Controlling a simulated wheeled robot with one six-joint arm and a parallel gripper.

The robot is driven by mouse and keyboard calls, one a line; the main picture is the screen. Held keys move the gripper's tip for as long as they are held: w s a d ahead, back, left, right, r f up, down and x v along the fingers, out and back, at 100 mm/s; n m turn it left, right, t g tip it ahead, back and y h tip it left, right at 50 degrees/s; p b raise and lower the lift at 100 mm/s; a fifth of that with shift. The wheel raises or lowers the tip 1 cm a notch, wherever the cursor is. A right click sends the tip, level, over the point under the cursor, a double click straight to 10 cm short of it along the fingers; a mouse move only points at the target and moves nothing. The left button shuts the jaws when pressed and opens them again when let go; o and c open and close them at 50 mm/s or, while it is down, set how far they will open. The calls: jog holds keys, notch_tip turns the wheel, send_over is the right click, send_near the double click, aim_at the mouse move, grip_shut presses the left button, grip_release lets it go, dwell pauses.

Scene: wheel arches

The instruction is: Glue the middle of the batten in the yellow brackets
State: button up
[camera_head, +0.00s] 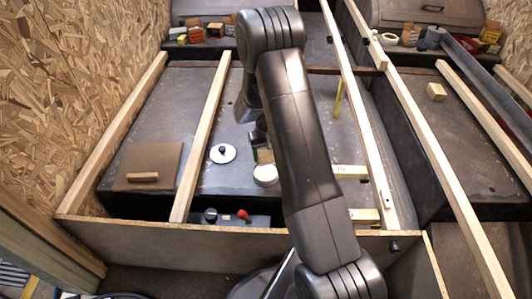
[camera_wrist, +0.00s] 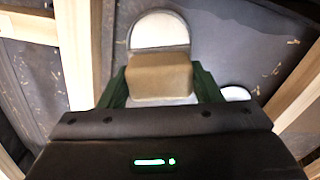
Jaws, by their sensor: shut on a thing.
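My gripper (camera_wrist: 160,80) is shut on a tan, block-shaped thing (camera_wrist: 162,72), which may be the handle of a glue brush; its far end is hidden. In the head view my gripper (camera_head: 262,150) hangs low, at a round white tub (camera_head: 265,176). A round, pale-filled tub (camera_wrist: 160,30) lies just beyond the held block in the wrist view; I cannot tell if they touch. A thin yellow piece (camera_head: 338,98) stands beside a long pale batten (camera_head: 357,105), right of my arm. Other yellow bracket parts are not clear, and my arm hides some of the floor.
A white disc with a black knob (camera_head: 222,154) lies left of the tub. A brown board (camera_head: 128,160) with a wooden grip lies farther left. Another batten (camera_head: 203,135) runs between. A dark tray (camera_head: 225,219) with black and red knobs is near the front ledge. A small wood block (camera_head: 437,92) lies right.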

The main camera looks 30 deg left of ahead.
jog(key=shift+f+b, duration=1.8)
jog(key=shift+f, duration=1.2)
jog(key=shift+f+b, duration=0.4)
jog(key=shift+f, duration=0.15)
jog(key=shift+r, duration=0.15)
jog(key=shift+r+p, duration=2.1)
jog(key=shift+r, duration=1.3)
jog(key=shift+w, duration=0.1)
